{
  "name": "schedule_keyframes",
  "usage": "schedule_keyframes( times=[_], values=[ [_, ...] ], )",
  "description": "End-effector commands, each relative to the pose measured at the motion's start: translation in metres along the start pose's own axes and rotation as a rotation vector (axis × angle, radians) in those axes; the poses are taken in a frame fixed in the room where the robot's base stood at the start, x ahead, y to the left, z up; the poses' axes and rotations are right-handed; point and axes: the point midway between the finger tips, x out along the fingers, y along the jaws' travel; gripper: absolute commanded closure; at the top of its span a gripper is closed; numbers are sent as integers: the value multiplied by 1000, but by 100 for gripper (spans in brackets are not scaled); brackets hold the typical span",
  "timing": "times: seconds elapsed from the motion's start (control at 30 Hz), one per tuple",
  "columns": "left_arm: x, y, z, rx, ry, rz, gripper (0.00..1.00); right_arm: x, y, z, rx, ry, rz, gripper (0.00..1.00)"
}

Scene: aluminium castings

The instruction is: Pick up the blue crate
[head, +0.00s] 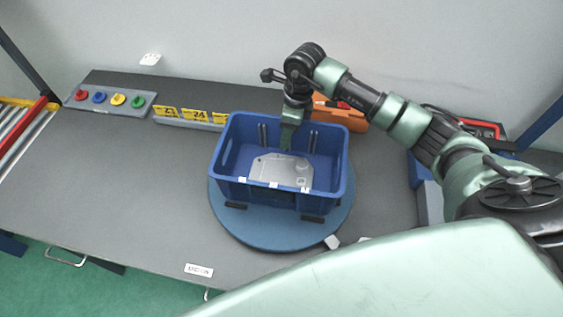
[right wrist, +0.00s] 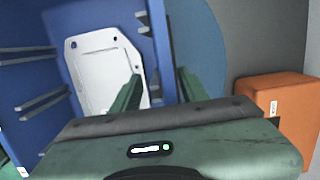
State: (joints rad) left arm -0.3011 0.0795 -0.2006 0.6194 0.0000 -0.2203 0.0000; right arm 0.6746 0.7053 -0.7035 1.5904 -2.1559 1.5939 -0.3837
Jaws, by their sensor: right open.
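The blue crate (head: 226,158) stands upright on a round blue turntable (head: 250,232) on the grey workbench. A grey metal casting (head: 270,168) lies inside it. My right gripper (head: 286,140) points down at the crate's far side, near the far wall. In the right wrist view the crate (right wrist: 60,25) fills the left, with the pale casting (right wrist: 100,70) inside. There the open right gripper's green fingers (right wrist: 157,92) are on either side of the crate wall. I cannot tell whether they touch it. My left gripper is not in view.
An orange box (head: 345,117) stands behind the crate to the right, also in the right wrist view (right wrist: 285,105). Coloured knobs (head: 117,99) and yellow number cards (head: 195,116) line the back left. A roller conveyor (head: 18,135) is at far left. The bench's left front is clear.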

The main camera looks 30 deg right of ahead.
Motion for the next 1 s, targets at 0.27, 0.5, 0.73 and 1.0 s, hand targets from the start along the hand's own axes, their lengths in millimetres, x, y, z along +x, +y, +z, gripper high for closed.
schedule_keyframes(
  times=[0.27, 0.5, 0.73, 1.0],
  values=[
    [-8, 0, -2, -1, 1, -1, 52, 19, 0, 0, -1, 0, -1, 56],
    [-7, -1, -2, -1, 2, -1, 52, 19, 0, 0, 0, 0, -1, 84],
    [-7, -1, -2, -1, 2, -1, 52, 19, 0, 0, 0, 0, -1, 100],
    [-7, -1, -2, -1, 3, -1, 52, 18, 0, 0, 0, 0, -1, 100]
  ],
)
